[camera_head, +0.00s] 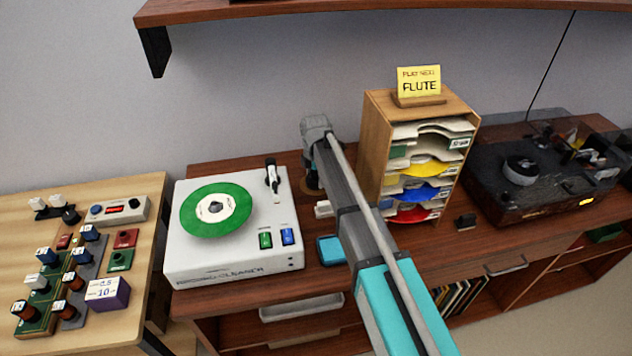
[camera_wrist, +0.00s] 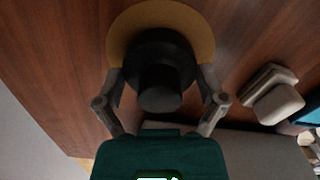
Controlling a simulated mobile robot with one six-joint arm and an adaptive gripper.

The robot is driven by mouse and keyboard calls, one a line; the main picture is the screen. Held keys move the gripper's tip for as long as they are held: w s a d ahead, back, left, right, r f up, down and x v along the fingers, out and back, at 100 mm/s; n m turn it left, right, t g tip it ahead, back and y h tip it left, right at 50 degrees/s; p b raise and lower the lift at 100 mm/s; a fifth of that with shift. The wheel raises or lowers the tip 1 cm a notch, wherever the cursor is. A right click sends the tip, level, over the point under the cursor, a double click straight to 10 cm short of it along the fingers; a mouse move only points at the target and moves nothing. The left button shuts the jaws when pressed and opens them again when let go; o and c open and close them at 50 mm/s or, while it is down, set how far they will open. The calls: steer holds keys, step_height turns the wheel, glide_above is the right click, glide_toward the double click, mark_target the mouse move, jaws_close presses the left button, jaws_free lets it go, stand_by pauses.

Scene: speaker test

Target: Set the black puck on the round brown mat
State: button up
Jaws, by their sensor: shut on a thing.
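The black puck (camera_wrist: 160,92) is between the two fingers of my gripper (camera_wrist: 161,78), which is shut on it. In the wrist view a raised knob on the puck faces the camera. The round brown mat (camera_wrist: 126,27) lies behind the puck, and the puck covers its middle and lower part. I cannot tell whether the puck touches the mat or hangs just above it. In the head view my arm reaches over the wooden desk to this spot, left of the record rack, and hides most of the mat and puck.
A white record cleaner (camera_head: 236,255) with a green record (camera_head: 190,216) stands to the left. The wooden record rack (camera_head: 375,150) with a yellow FLUTE card (camera_head: 419,82) stands close on the right. A dark turntable (camera_head: 550,170) is farther right. A pale block (camera_wrist: 272,95) lies beside the mat.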

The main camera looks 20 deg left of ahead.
steer(key=shift+f, duration=0.15)
steer(key=o, duration=1)
step_height(320, 180, up, 12)
steer(key=p, duration=1.2)
stand_by(0.6)
